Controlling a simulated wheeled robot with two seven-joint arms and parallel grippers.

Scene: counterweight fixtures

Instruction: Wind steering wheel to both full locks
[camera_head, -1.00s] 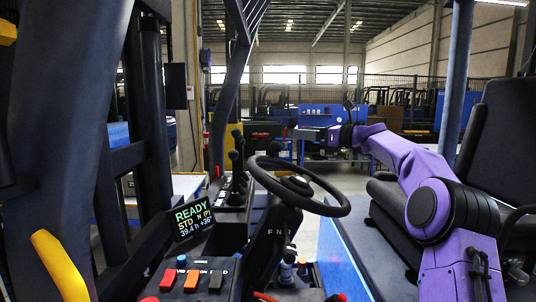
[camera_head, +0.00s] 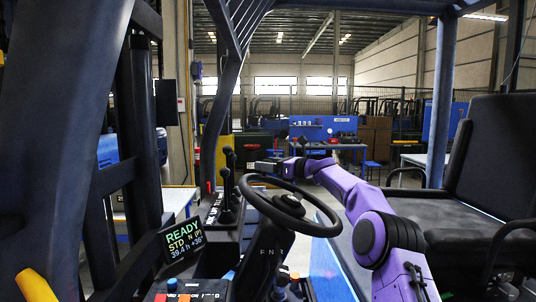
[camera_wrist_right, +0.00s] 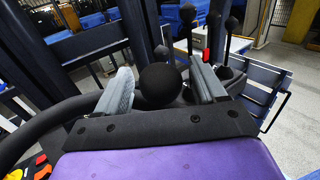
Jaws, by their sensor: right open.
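The black steering wheel (camera_head: 291,203) stands tilted on its column in the middle of the head view. My right gripper (camera_head: 264,167) is above the wheel's far-left rim. In the right wrist view the right gripper (camera_wrist_right: 160,66) is open, with a grey finger on each side of a round black knob (camera_wrist_right: 160,86). I cannot tell whether the fingers touch the knob. Part of the wheel rim (camera_wrist_right: 42,128) shows at the left of that view. My left gripper is not in view.
A display (camera_head: 181,240) reading READY stands left of the wheel. Black control levers (camera_head: 226,188) rise close behind it, left of my right gripper. A black seat (camera_head: 490,160) is at the right. Dark frame posts stand at the left.

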